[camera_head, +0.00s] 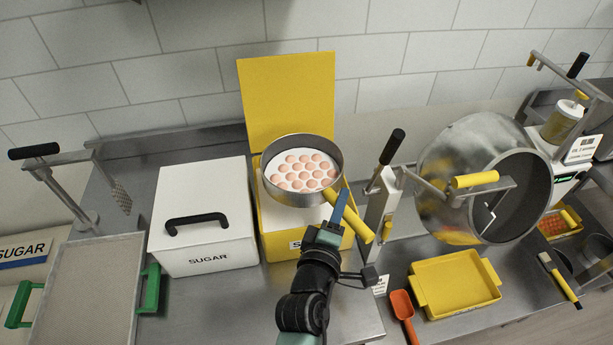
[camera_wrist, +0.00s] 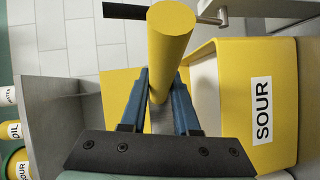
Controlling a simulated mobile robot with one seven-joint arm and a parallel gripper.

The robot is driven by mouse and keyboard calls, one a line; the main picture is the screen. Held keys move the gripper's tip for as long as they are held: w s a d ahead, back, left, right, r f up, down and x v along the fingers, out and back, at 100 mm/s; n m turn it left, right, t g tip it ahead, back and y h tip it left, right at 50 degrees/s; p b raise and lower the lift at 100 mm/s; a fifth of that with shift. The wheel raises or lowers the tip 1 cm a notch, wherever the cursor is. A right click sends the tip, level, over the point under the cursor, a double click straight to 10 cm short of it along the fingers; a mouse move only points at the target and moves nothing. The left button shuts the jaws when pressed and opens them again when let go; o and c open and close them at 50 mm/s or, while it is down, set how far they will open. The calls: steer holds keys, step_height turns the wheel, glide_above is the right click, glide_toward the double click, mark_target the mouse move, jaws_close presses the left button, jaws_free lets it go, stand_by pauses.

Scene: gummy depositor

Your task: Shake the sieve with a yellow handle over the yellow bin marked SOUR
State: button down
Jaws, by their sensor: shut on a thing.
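The sieve (camera_head: 269,193) is a round metal pan with a yellow handle (camera_head: 348,216). Several pink gummies (camera_head: 303,172) lie on its white mesh. My gripper (camera_head: 340,207) is shut on the yellow handle, which also shows close up between the blue fingers in the wrist view (camera_wrist: 170,48). The sieve is held over the opening of the yellow SOUR bin (camera_head: 285,246), whose yellow lid (camera_head: 288,95) stands open behind it. In the head view the bin's label is mostly hidden by my arm; in the wrist view the SOUR label (camera_wrist: 262,110) is clear.
A closed white SUGAR bin (camera_head: 203,218) stands directly left of the yellow bin. A metal post with a black-knobbed lever (camera_head: 392,147) stands close to the right, beside a tilted steel drum (camera_head: 470,150). A yellow tray (camera_head: 455,284) and an orange scoop (camera_head: 403,308) lie front right.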

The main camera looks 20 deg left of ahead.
steer(key=shift+a+f+b, duration=0.25)
steer(key=shift+a+b, duration=0.25)
steer(key=shift+a, duration=0.25)
steer(key=shift+a+r, duration=0.25)
steer(key=shift+r, duration=0.2)
steer(key=shift+d+r+p, duration=0.15)
steer(key=shift+d+p, duration=0.8)
steer(key=shift+p, duration=0.3)
steer(key=shift+d+f, duration=0.2)
steer(key=shift+d, duration=0.25)
steer(key=shift+f, duration=0.1)
